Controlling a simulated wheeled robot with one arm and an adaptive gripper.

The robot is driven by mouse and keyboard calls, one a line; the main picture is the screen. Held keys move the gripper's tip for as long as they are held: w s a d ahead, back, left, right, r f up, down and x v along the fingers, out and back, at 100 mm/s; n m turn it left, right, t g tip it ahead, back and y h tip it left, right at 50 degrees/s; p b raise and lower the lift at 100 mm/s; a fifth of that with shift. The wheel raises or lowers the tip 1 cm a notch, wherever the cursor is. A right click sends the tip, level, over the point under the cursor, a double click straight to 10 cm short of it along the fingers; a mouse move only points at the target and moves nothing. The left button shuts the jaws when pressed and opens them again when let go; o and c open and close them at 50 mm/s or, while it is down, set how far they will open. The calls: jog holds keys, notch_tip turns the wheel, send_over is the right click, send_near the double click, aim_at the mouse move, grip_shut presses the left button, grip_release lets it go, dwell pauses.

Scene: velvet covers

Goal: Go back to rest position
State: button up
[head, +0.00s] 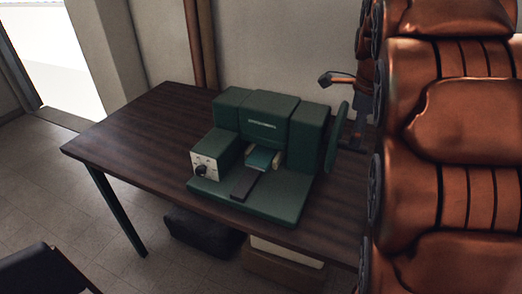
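My copper-orange arm (465,125) fills the right side of the head view, with dark round discs along its left edge. A dark hooked part (338,79) juts out to the left from behind it, above the table's right side. It may be part of my gripper, but I cannot tell. No pair of fingertips shows clearly, and nothing held is visible. A dark green machine (265,120) stands on the dark wooden table (130,135), with a green wheel (337,138) on its right side. The hooked part looks apart from the machine's body.
The machine has a pale control panel (206,167) with a black knob. A dark bag-like thing (203,233) and a brown box (283,268) lie under the table. A dark chair (42,272) is at lower left. The table's left end and the floor (50,185) there are clear.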

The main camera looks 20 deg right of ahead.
dwell(0.3)
jog(key=s+a+f+n+g, duration=0.1)
jog(key=s+a+f+n, duration=0.3)
jog(key=s+a+n, duration=0.2)
jog(key=s+a+f+n+g+y+p, duration=0.1)
jog(key=s+a+f+n, duration=0.2)
jog(key=s+a+n, duration=0.4)
jog(key=s+a+f+n+g, duration=0.1)
jog(key=s+a+f+n, duration=0.3)
jog(key=s+a+n, duration=0.3)
jog(key=s+n, duration=0.4)
jog(key=n, duration=0.2)
jog(key=shift+f+p, duration=0.35)
jog(key=shift+p, duration=0.05)
jog(key=shift+a, duration=0.1)
dwell(0.4)
